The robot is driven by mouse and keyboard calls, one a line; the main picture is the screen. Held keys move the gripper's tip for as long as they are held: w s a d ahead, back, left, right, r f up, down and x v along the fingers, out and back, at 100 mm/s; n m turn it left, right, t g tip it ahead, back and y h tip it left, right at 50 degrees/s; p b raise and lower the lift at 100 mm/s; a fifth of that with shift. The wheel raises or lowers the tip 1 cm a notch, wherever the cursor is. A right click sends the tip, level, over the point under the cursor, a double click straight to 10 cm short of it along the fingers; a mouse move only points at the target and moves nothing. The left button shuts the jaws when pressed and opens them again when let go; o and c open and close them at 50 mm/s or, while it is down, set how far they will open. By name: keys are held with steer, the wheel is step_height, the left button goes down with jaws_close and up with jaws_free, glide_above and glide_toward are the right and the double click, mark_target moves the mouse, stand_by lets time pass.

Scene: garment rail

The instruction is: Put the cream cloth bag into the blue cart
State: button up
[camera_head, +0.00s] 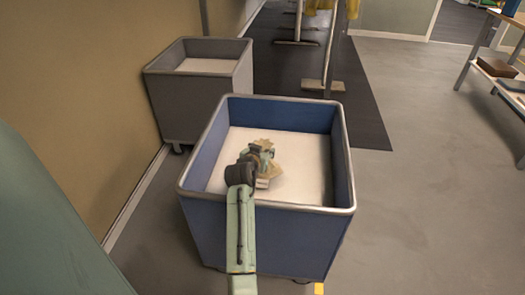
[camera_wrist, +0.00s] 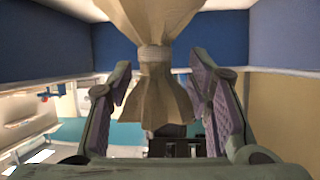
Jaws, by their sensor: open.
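The blue cart (camera_head: 285,233) stands in the lower middle of the head view, with a pale inside floor. My gripper (camera_head: 262,152) is over the inside of the cart, within its rim as seen from above. The cream cloth bag (camera_head: 270,178) shows in part below and around my gripper, against the pale floor; my gripper and wrist hide much of it. In the wrist view, the bag (camera_wrist: 160,100) has a tied neck and a flared top between the fingers of my gripper (camera_wrist: 162,65). The fingers are spread apart. I cannot tell whether the bag rests on the cart floor.
A grey cart (camera_head: 200,105) stands behind and left of the blue cart, near the tan wall. A garment rail (camera_head: 330,55) stands on a dark mat (camera_head: 355,100) at the back. A shelf table (camera_head: 495,70) is at the far right. The grey floor right of the cart is clear.

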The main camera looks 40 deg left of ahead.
steer(key=shift+r, duration=0.2)
steer(key=shift+s+d, duration=0.15)
steer(key=shift+s, duration=0.1)
steer(key=b+v, duration=0.1)
steer(key=v, duration=0.6)
steer(key=o, duration=1.3)
